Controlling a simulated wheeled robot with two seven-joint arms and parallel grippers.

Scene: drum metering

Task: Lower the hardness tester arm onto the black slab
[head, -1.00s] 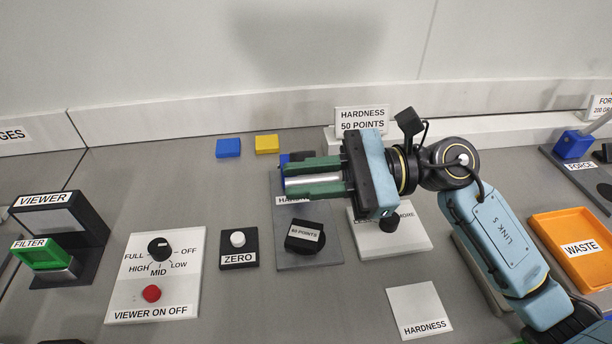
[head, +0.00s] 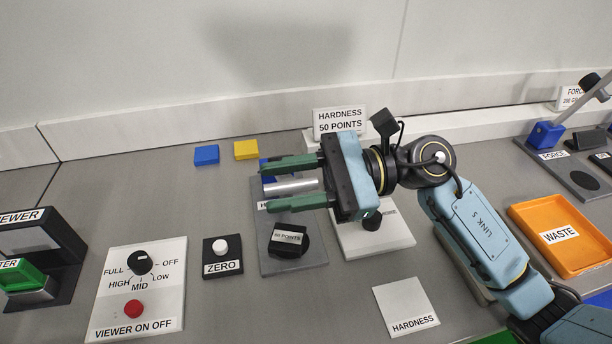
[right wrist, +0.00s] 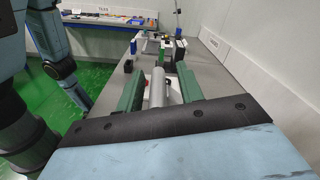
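The hardness tester has a dark grey base (head: 300,262) with a blue post (head: 265,172) at its far end. Its silver, bar-like arm (head: 291,187) lies between the fingers of my right gripper (head: 292,184). The fingers are spread, with a gap on both sides of the bar; the right wrist view shows the bar (right wrist: 158,88) between them too. A black slab (head: 287,239) labelled 50 POINTS lies on the base, nearer than the bar, over a round black part. The bar appears above the base and apart from the slab. My left gripper is not in view.
A ZERO button box (head: 222,268) and a viewer switch panel (head: 170,300) stand to the left. A white stand (head: 385,238) is close on the right, with a HARDNESS card (head: 405,300) in front. An orange WASTE tray (head: 520,215) is farther right.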

